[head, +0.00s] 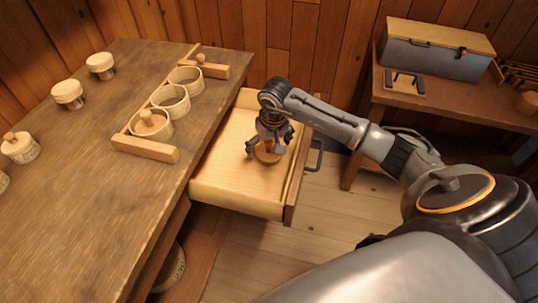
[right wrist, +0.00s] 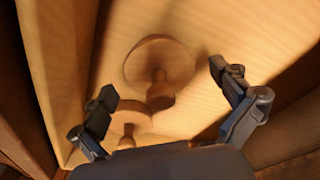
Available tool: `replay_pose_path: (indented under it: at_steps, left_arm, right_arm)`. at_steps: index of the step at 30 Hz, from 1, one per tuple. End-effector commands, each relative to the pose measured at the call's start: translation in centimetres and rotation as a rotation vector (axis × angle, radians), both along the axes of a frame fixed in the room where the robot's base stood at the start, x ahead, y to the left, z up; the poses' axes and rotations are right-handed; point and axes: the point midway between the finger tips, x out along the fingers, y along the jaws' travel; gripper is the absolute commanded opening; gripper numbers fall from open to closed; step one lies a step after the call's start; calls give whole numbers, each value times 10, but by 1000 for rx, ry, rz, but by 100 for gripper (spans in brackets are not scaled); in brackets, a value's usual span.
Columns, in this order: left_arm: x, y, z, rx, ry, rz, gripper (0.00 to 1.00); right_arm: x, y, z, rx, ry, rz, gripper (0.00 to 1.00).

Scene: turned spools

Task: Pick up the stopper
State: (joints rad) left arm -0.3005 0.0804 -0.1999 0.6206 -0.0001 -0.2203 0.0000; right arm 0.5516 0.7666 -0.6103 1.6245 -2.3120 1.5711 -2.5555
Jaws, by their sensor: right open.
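A turned wooden stopper (head: 267,157), a round disc with a knob, lies in the open drawer (head: 225,199). In the right wrist view two disc-and-knob pieces show: a larger one (right wrist: 150,58) farther off and another (right wrist: 128,120) nearer the left finger. I cannot tell which is the task's stopper. My right gripper (head: 269,141) is open and pointed down above the drawer floor, its fingers spread around the knob area; nothing is clasped. The gripper also shows in the right wrist view (right wrist: 162,82). It partly hides the stopper in the head view. My left gripper is not in view.
The drawer has low walls close to the gripper and a dark handle (head: 315,155). On the workbench (head: 75,205), a wooden rack (head: 145,149) holds round containers, with several lidded spools to its left. A side table (head: 450,112) bears a grey toolbox (head: 430,57).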

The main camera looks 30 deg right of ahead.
Motion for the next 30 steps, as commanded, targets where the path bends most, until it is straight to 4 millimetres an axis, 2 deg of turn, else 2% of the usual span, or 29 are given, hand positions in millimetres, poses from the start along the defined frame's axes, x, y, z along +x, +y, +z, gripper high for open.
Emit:
replay_pose_path:
  at_steps: [1,8,15,17,25,30]
  left_arm:
    - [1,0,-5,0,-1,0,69]
    - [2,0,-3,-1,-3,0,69]
    - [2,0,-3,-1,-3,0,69]
    - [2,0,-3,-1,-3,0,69]
    - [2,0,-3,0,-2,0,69]
    - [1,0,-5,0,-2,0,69]
  right_arm:
    - [1,0,-6,1,-1,-1,100]
    - [1,-1,-5,-1,-2,-1,98]
    - [1,-1,-5,-1,-2,-1,49]
    - [1,-1,-5,-1,-2,-1,40]
    - [1,-1,-2,-1,-2,-1,40]
    - [2,-2,23,-3,-7,0,40]
